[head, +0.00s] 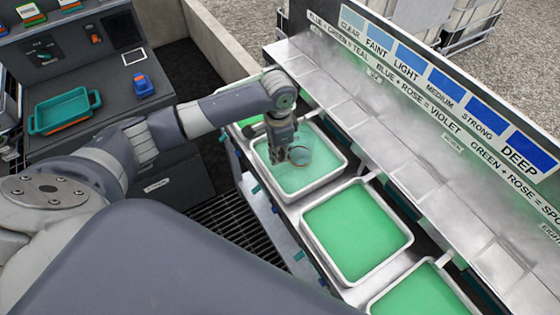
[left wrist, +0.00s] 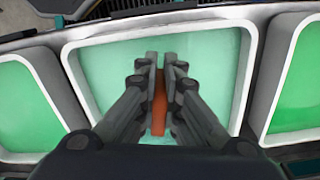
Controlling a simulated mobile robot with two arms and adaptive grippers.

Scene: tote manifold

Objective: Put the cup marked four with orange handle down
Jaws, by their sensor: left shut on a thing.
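My left gripper (head: 285,150) is low over a white-rimmed tub (head: 290,197) of pale green liquid. It is shut on the orange handle (left wrist: 158,115) of the cup, which shows between the fingers in the left wrist view. The clear, round cup (head: 301,155) shows in the head view beside the fingertips, over the green surface. I cannot tell whether it touches or dips into the liquid. The mark on the cup cannot be read. My right gripper is not in view.
More white tubs of green liquid stand along the bench, one (head: 357,232) nearer. A sloped metal panel with a sign board (head: 440,85) of blue shades runs behind them. At left, a dark console (head: 60,75) carries a teal tray (head: 65,111) and a blue item (head: 142,86).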

